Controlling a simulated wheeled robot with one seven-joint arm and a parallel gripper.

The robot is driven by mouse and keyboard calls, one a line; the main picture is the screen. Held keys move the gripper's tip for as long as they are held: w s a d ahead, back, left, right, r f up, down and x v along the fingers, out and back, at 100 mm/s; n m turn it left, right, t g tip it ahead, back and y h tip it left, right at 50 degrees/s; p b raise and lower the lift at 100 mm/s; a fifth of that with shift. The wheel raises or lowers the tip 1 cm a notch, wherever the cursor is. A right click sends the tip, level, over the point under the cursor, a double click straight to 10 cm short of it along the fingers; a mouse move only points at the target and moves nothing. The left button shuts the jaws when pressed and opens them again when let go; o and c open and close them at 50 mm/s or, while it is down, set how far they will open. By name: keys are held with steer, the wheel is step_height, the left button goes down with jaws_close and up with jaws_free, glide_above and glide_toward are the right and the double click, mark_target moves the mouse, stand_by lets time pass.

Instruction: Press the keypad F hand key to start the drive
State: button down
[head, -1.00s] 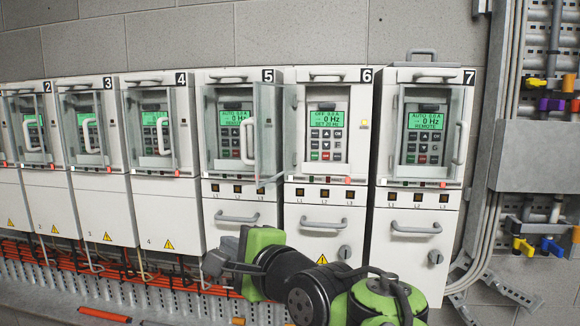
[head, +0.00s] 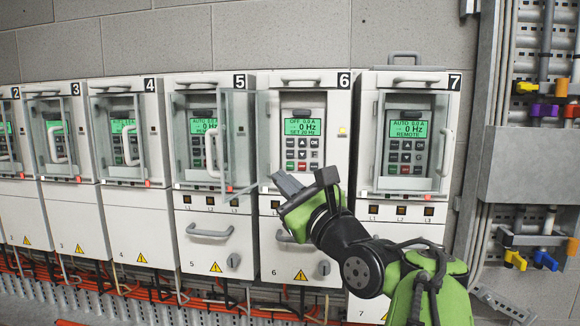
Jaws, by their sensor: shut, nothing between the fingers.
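Cabinet 6 (head: 304,230) has its keypad (head: 302,142) uncovered, with its clear door (head: 263,135) swung out to the left. Its green display (head: 303,126) reads OFF, 0 Hz, SET 20 Hz. The lower keypad row shows a green key (head: 290,166) at the left and a red key beside it. I can read no letter F or key labels. My gripper (head: 280,180) is shut and empty, just below and slightly left of that green key in the picture. It points up and left; I cannot tell whether it touches anything.
Cabinet 5 (head: 212,232) stands left of cabinet 6, with a handled clear door over its keypad. Cabinet 7 (head: 409,80) is on the right; its display reads AUTO and REMOTE. An amber lamp (head: 342,131) shows on cabinet 6. Orange cables run below the row.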

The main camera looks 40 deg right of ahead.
mark_target(292, 173)
steer(key=shift+w+d+p, duration=0.5)
steer(key=shift+w+d, duration=0.35)
steer(key=shift+d, duration=0.25)
steer(key=shift+w+d+p, duration=0.5)
steer(key=shift+w+d, duration=0.35)
steer(key=shift+d, duration=0.2)
steer(key=shift+w+d+p, duration=0.5)
steer(key=shift+w+d, duration=0.35)
steer(key=shift+d, duration=0.25)
steer(key=shift+w+d+p, duration=0.25)
steer(key=shift+d+p, duration=0.15)
steer(key=shift+p, duration=0.05)
steer(key=shift+w+d+p, duration=0.15)
steer(key=shift+d+p, duration=0.1)
steer(key=shift+p, duration=0.05)
steer(key=shift+a, duration=0.1)
steer(key=shift+s+a, duration=0.5)
steer(key=shift+a, duration=0.05)
steer(key=shift+b, duration=0.3)
